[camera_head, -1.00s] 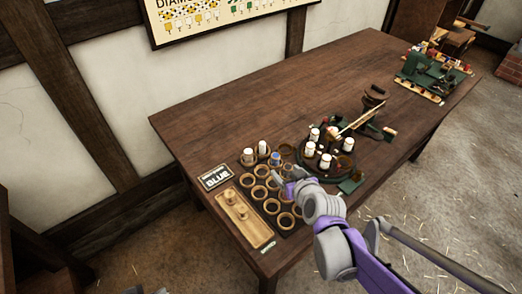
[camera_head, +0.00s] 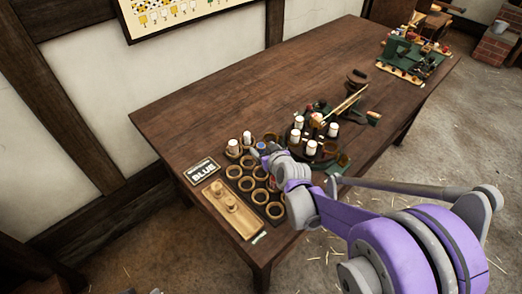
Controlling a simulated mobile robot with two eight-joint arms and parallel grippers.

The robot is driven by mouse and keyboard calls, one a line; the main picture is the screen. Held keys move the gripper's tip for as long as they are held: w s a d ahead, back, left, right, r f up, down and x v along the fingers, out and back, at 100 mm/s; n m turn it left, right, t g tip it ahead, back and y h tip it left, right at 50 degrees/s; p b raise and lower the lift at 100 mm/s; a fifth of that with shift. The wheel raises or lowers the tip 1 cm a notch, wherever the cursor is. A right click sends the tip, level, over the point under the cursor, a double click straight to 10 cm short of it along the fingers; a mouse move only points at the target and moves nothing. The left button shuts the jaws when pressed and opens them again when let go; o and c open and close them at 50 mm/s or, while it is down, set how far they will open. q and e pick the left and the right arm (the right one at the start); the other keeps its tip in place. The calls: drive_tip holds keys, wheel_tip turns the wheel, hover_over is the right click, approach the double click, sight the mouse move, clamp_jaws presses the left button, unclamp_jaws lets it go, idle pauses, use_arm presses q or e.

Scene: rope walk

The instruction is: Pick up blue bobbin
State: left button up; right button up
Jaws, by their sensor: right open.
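The blue bobbin (camera_head: 262,147) stands in a ring of the rack (camera_head: 252,184) at the near left of the table. Only its upper part shows, because my right gripper (camera_head: 256,155) is right beside it and partly covers it. My right gripper is open, with its fingers at the bobbin; I cannot tell whether they touch it. A sign reading BLUE (camera_head: 202,172) lies left of the rack. My left gripper is not in view.
White bobbins (camera_head: 233,146) stand in the rack's back row. A round green braiding stand with white bobbins (camera_head: 311,147) is close to my right arm. A wooden peg board (camera_head: 229,208) lies at the near left. The table's back left (camera_head: 200,110) is clear.

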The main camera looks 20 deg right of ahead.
drive_tip(key=shift+w+f, duration=0.1)
drive_tip(key=shift+w, duration=0.15)
clamp_jaws()
idle(0.3)
